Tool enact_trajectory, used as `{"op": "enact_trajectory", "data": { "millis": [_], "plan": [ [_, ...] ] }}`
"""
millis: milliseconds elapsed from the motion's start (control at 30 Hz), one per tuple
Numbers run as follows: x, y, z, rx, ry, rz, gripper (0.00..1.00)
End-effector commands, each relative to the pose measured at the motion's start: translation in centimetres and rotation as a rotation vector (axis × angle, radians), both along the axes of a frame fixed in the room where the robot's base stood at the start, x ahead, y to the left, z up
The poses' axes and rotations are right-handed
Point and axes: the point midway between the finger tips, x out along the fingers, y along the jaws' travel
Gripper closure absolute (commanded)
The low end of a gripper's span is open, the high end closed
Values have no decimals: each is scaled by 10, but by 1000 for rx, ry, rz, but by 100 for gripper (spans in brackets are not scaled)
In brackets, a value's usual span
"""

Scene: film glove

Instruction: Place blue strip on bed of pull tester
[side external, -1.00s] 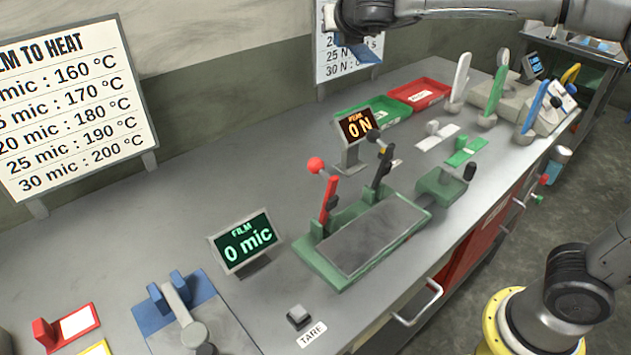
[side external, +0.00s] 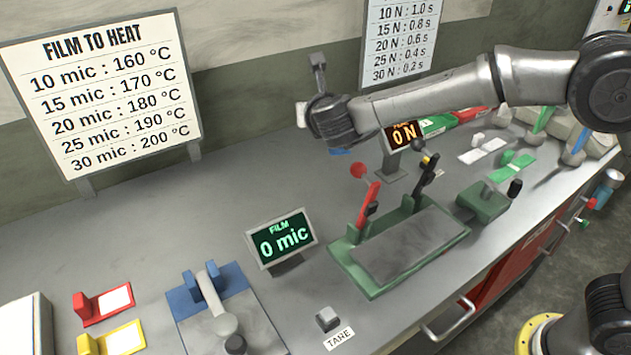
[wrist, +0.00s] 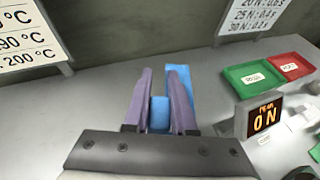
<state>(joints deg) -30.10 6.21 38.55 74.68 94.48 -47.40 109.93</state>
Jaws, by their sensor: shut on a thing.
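My gripper (wrist: 160,88) is shut on the blue strip (wrist: 160,114), which shows between and beside the purple fingers in the wrist view. In the side view, only a small blue piece of the strip (side external: 340,151) shows under my wrist, and the fingertips are hidden. The strip is held in the air, behind and left of the pull tester. The pull tester has a green base with a flat grey bed (side external: 408,246), which is bare. A red-knobbed lever (side external: 367,200) and a black lever (side external: 426,170) stand upright along its back edge. A green clamp block (side external: 483,200) sits at its right.
The force display (side external: 403,136) reads 0 N and stands behind the tester. The film display (side external: 281,242) reads 0 mic at its left. A blue press (side external: 215,300), red piece (side external: 104,303) and yellow piece (side external: 112,340) are front left. Green (wrist: 253,78) and red (wrist: 290,67) trays are at the back.

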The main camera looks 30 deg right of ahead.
Motion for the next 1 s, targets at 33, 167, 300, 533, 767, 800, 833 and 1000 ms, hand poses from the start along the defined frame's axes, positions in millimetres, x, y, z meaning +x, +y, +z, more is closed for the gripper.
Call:
{"op": "enact_trajectory", "data": {
  "millis": [33,167,300,533,767,800,833,1000],
  "plan": [
    [0,0,-14,-5,5,0,100],
    [0,0,-46,-4,5,0,100],
    [0,0,-80,-3,4,1,100],
    [0,0,-129,-1,3,0,100],
    [0,0,-148,-1,0,-1,100],
    [0,0,-152,-1,1,-1,100],
    [0,0,-156,-2,2,0,100],
    [0,0,-180,0,2,-1,100]
  ]
}}
